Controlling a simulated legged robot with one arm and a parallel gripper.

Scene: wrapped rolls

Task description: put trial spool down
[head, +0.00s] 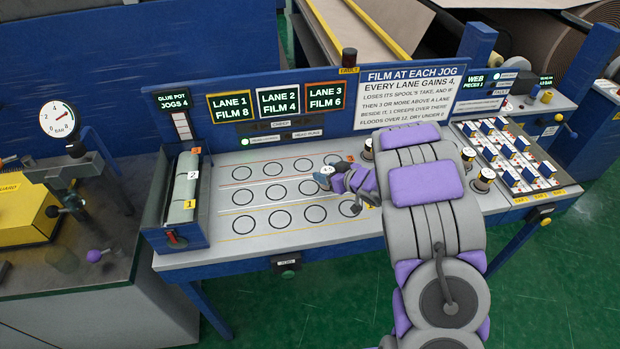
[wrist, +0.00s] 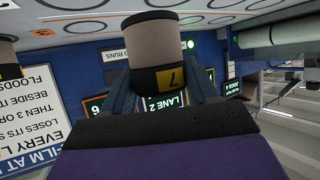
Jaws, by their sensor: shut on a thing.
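In the wrist view my gripper (wrist: 155,85) is shut on the trial spool (wrist: 155,45), which has a cream body, a dark band and a yellow label reading 7. In the head view my gripper (head: 325,177) is over the right part of the white lane board (head: 225,210). The held spool is small and hard to make out there. Whether it touches the board cannot be told. The board has three rows of black-ringed circles; the visible ones at left and middle are empty. My arm hides part of the right side.
Signs read lane 1 film 8 (head: 230,105), lane 2 film 4 (head: 278,101) and lane 3 film 6 (head: 325,97). A glue roller trough (head: 176,205) bounds the board's left. Spools (head: 483,180) stand right of my arm. A rack of blue-and-white blocks (head: 510,155) is farther right.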

